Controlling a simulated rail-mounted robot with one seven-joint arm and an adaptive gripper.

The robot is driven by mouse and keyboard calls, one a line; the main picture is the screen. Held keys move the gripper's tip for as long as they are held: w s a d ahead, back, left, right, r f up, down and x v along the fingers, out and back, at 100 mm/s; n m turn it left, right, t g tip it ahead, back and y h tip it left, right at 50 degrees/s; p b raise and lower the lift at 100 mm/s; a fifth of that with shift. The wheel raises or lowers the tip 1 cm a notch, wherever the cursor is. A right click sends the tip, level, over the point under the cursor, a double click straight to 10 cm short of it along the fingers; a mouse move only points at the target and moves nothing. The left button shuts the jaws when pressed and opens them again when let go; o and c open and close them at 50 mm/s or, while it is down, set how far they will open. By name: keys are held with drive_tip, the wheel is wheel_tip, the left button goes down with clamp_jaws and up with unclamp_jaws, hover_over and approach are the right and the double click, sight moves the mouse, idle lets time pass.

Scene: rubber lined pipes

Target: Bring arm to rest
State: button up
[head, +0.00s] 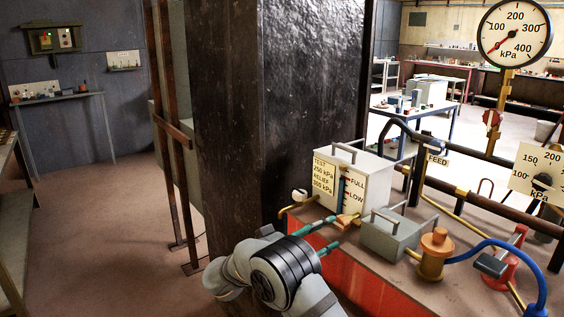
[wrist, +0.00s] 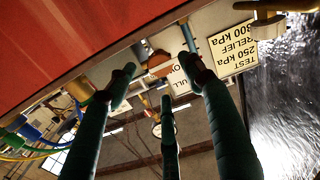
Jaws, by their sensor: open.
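My arm reaches up from the bottom of the head view, past the dark pillar. My gripper (head: 337,232) ends in dark teal fingers, spread apart with nothing between them. It hovers at the near edge of the red-fronted bench (head: 375,277), just in front of the white tank (head: 372,185) with FULL and LOW marks. In the wrist view, my gripper (wrist: 160,72) shows three separated fingers pointing toward the tank's level-mark label (wrist: 180,82), which appears upside down. Whether a fingertip touches anything is unclear.
A tall dark pillar (head: 275,100) stands close left of my gripper. A grey lidded box (head: 390,235), a brass fitting (head: 435,252) and a blue hose (head: 528,262) are to the right on the bench. Pressure dials (head: 515,33) stand behind. The floor at left (head: 95,235) is clear.

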sight(338, 226)
drive_tip(key=x, duration=0.7)
drive_tip(key=shift+w+d+r+p, duration=0.15)
drive_tip(key=shift+w+d+p, duration=0.1)
drive_tip(key=shift+p, duration=0.45)
drive_tip(key=shift+a+m, duration=0.1)
drive_tip(key=shift+m, duration=0.2)
drive_tip(key=shift+s, duration=0.1)
drive_tip(key=shift+f+b, duration=0.35)
